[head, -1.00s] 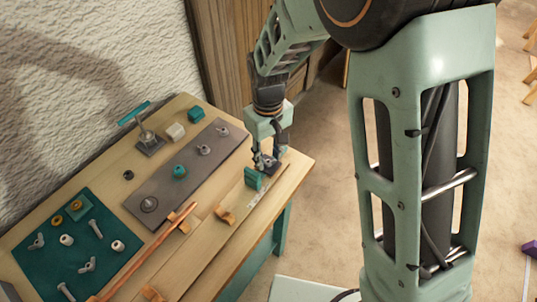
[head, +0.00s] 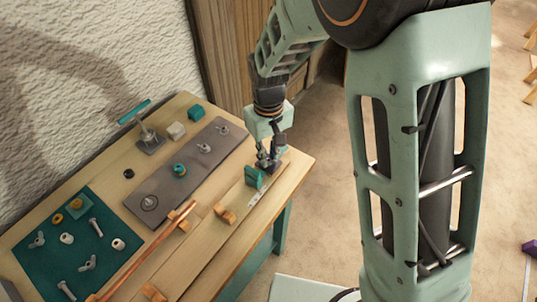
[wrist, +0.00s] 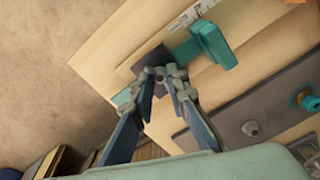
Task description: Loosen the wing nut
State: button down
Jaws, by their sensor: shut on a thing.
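My gripper (head: 268,163) is at the right end of the bench, pointing down beside a teal block (head: 254,178). In the wrist view, the fingertips (wrist: 166,76) are closed in over a dark plate (wrist: 150,60), next to the teal block (wrist: 213,43). They are shut on a small part that I take to be the wing nut; the fingers hide nearly all of it.
A copper-coloured rod (head: 150,252) and wooden blocks (head: 226,214) lie along the front of the bench. A teal-handled tool (head: 150,140) stands at the back near the wall. The wooden bench's right edge is close to my gripper.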

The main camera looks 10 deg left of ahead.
aim_at(269, 160)
jog(key=shift+m, duration=1.7)
jog(key=c, duration=1.9)
grip_release()
notch_tip(269, 160, up, 12)
jog(key=shift+r, duration=0.1)
